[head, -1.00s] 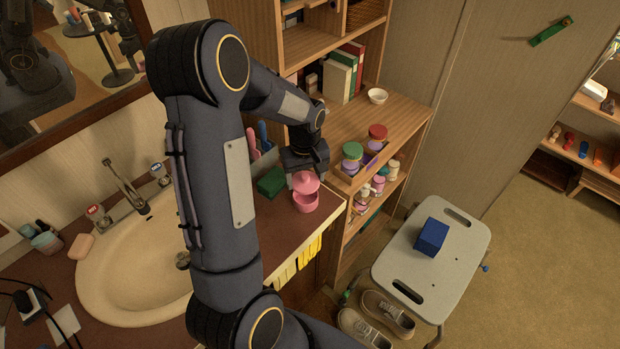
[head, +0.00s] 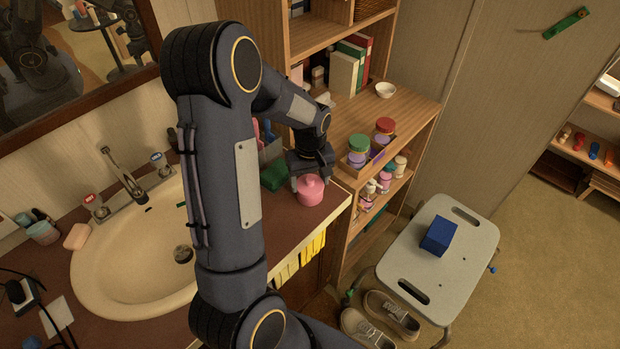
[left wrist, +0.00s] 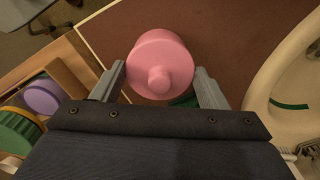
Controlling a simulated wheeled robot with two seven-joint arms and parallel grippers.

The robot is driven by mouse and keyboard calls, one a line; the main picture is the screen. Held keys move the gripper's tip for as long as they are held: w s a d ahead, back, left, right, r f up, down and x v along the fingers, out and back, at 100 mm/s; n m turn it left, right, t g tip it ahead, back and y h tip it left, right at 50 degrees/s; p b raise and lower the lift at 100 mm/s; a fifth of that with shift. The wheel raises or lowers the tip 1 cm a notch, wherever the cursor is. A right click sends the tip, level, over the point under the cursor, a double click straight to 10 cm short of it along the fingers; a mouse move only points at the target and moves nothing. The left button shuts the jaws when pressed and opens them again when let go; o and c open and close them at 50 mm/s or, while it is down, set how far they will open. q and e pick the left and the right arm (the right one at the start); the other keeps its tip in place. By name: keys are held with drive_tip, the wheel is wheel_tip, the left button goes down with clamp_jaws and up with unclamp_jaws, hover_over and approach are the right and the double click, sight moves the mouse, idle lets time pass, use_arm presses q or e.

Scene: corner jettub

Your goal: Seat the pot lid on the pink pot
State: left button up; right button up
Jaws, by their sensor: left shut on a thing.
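The pink pot (head: 311,199) stands on the brown counter near its right end. The pink pot lid (head: 310,181), with a round knob, sits on the pot's mouth, with no gap visible in the head view. In the left wrist view the lid (left wrist: 161,62) shows from above, its knob facing me, and covers most of the pot. My left gripper (head: 311,179) is over the pot, its fingers on either side of the lid and shut on it. The exact contact and the lid's underside are hidden. My right gripper is not in view.
The sink basin (head: 100,275) is further left. A wooden shelf (head: 415,110) with jars stands to the right. A stool (head: 465,255) bears a blue box. Yellow strips hang below the counter's edge.

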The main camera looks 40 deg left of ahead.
use_arm(q)
drive_tip(key=o, duration=1)
wheel_tip(320, 180, up, 8)
drive_tip(key=shift+f, duration=0.15)
drive_tip(key=shift+s+d+r, duration=0.2)
drive_tip(key=shift+r, duration=0.1)
drive_tip(key=s+d+r+m+t+h, duration=0.1)
drive_tip(key=s+d+r+m+t, duration=0.1)
drive_tip(key=s, duration=0.4)
drive_tip(key=s+d+r+m+t+h, duration=0.1)
drive_tip(key=s+d+r+m, duration=0.2)
drive_tip(key=s+d, duration=0.3)
drive_tip(key=s+d+r+m+t+h, duration=0.1)
drive_tip(key=s+d+r+m+t, duration=0.1)
drive_tip(key=s+d+m, duration=0.2)
drive_tip(key=shift+s+d+r+m+t+h, duration=0.15)
drive_tip(key=shift+s+d+h, duration=0.05)
drive_tip(key=shift+s+d, duration=0.4)
drive_tip(key=shift+s+d+r+m+t+h, duration=0.1)
drive_tip(key=shift+s+d+m+t+h, duration=0.1)
drive_tip(key=shift+s+d, duration=0.35)
